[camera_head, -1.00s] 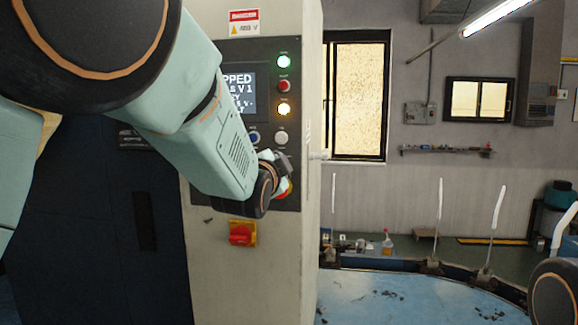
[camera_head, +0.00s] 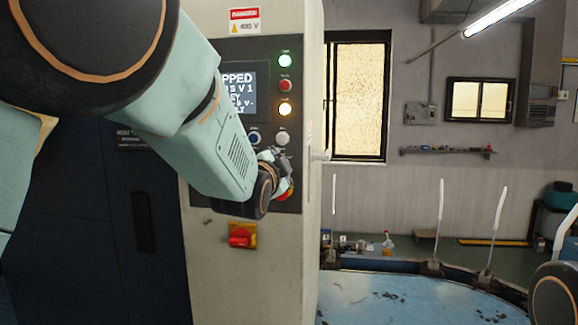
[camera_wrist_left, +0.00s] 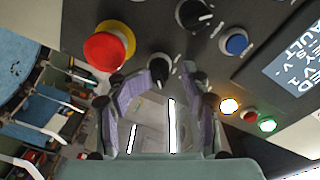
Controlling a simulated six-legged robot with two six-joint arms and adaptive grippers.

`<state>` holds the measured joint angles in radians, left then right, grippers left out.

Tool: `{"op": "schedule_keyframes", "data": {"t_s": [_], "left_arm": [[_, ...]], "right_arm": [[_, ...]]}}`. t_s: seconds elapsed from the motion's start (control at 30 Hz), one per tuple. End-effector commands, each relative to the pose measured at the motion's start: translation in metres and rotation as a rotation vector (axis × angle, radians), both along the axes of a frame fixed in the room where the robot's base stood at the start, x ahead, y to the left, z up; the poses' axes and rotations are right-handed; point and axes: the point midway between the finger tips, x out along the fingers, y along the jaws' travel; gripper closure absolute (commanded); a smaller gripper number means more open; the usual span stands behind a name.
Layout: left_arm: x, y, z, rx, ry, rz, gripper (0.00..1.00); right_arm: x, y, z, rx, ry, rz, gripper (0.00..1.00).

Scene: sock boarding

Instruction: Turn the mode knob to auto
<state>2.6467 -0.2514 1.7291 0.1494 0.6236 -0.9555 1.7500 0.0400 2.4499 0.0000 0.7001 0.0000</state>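A grey control panel is on the cabinet (camera_head: 255,270). The fingers are spread, with gaps on both sides of the knob. A second black knob (camera_wrist_left: 195,15) with a white pointer is at the top. Labels are too small to read, so I cannot tell which is the mode knob. In the head view my left gripper (camera_head: 279,168) is at the panel's lower right and hides the knobs. My right gripper is out of view.
A red emergency button (camera_wrist_left: 105,50) on a yellow ring sits close beside the left fingers. A blue button (camera_wrist_left: 236,45), lit amber lamp (camera_wrist_left: 229,105) and screen (camera_wrist_left: 298,58) are on the other side. A red switch (camera_head: 241,236) is below the panel.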

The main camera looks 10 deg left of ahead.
Motion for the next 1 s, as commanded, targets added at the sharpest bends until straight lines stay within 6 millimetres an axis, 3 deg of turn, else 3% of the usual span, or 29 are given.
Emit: {"op": "schedule_keyframes", "data": {"t_s": [0.17, 0.33, 0.43, 0.47, 0.53, 0.73, 1.0], "left_arm": [[0.0, 0.0, 0.013, 0.0, -0.003, -0.001, 0.55], [0.001, -0.001, 0.049, -0.001, -0.015, -0.002, 0.55], [0.002, -0.001, 0.07, -0.003, -0.019, -0.002, 0.47], [0.002, -0.001, 0.076, -0.003, -0.02, -0.001, 0.55], [0.002, 0.0, 0.084, -0.002, -0.015, -0.001, 0.55], [0.003, 0.0, 0.1, -0.001, -0.007, -0.001, 0.55], [0.003, -0.001, 0.101, 0.0, -0.002, 0.0, 0.55]], "right_arm": [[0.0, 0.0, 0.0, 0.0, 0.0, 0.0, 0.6], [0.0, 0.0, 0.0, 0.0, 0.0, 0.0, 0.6], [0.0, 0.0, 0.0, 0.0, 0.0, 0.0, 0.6], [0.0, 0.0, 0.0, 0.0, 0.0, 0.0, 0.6], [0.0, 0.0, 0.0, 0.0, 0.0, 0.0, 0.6], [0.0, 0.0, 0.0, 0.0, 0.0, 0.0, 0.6], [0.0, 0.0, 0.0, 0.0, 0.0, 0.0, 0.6]]}}
